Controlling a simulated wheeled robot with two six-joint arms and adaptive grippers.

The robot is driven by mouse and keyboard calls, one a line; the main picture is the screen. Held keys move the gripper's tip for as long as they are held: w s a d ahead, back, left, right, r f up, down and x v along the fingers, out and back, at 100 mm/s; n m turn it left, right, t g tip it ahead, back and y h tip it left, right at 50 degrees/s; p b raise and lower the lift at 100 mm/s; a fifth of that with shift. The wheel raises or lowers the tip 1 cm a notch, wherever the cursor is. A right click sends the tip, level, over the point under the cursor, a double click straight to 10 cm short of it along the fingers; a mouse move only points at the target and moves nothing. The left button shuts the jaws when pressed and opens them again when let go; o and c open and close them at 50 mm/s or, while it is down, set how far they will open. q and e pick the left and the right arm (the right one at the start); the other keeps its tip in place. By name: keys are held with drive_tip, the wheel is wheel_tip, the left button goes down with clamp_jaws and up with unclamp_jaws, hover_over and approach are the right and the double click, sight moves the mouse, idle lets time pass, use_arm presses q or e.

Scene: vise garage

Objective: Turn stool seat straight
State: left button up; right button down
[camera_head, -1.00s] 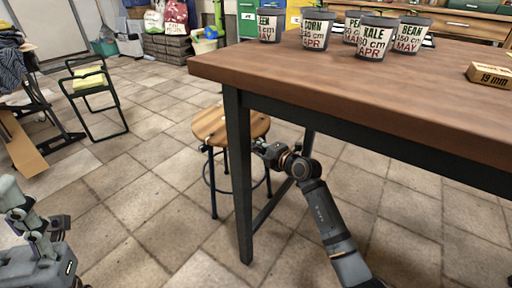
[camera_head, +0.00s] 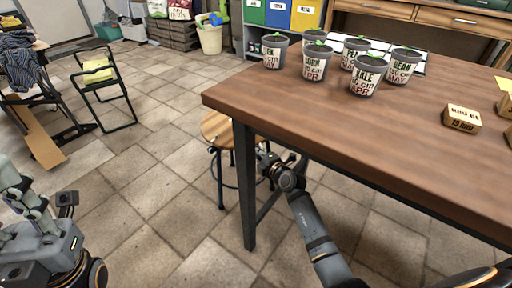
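The stool (camera_head: 215,129) has a round wooden seat and dark legs. It stands on the tiled floor, partly hidden behind the table's front leg. My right arm reaches under the table edge, and its gripper (camera_head: 264,158) is close to the right side of the stool, behind the table leg. The fingers are small and partly hidden, so I cannot tell whether they touch the seat or how far they are open. My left gripper (camera_head: 68,200) is at the lower left, far from the stool, and its fingers are too small to read.
A wooden table (camera_head: 300,118) with a dark metal leg (camera_head: 245,185) stands over my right arm. Several labelled plant pots (camera_head: 366,78) and a small box (camera_head: 462,118) are on it. A folding chair (camera_head: 100,82) stands at the left. Floor between chair and stool is clear.

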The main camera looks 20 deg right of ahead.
drive_tip(key=shift+a, duration=0.1)
drive_tip(key=c, duration=1.4)
unclamp_jaws()
drive_tip(key=shift+s, duration=0.15)
drive_tip(key=v, duration=1.2)
